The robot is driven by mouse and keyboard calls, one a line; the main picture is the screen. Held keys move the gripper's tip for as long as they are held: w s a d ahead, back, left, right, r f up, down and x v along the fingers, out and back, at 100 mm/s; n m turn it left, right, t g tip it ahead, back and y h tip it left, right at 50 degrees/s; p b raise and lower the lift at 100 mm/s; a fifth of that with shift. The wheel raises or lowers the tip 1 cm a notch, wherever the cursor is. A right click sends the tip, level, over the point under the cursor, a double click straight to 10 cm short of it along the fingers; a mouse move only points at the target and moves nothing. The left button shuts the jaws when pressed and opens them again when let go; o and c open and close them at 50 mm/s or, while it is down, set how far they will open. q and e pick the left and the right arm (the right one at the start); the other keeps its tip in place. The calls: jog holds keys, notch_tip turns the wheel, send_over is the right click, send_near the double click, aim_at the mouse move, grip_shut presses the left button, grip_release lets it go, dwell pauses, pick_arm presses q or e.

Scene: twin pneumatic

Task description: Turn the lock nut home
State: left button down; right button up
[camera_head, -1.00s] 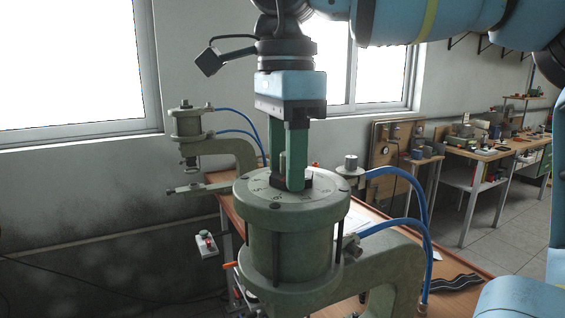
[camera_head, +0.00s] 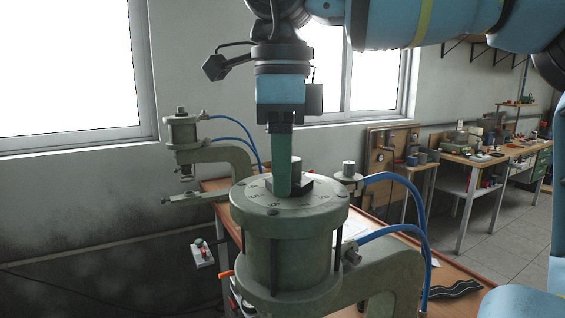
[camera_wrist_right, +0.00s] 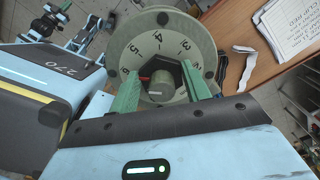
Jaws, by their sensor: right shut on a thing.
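The near press has a round green cylinder (camera_head: 290,245) with a numbered dial on its top face (camera_wrist_right: 128,52). A dark six-sided lock nut (camera_head: 304,184) lies on the dial's middle around a grey post (camera_head: 296,166). In the right wrist view the nut (camera_wrist_right: 174,70) and the post (camera_wrist_right: 158,90) sit between my green fingers, with a red mark on the nut's left. My right gripper (camera_head: 283,188) points straight down and is shut on the nut; it also shows in the wrist view (camera_wrist_right: 160,86). The nut's far side is partly hidden. My left gripper is out of view.
A second press (camera_head: 183,130) stands at the left back. Blue hoses (camera_head: 415,190) arc at the near press's right. A workbench (camera_head: 480,160) stands at the far right.

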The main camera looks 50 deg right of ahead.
jog(key=shift+r, duration=0.1)
jog(key=o, duration=1)
jog(key=shift+r, duration=3.85)
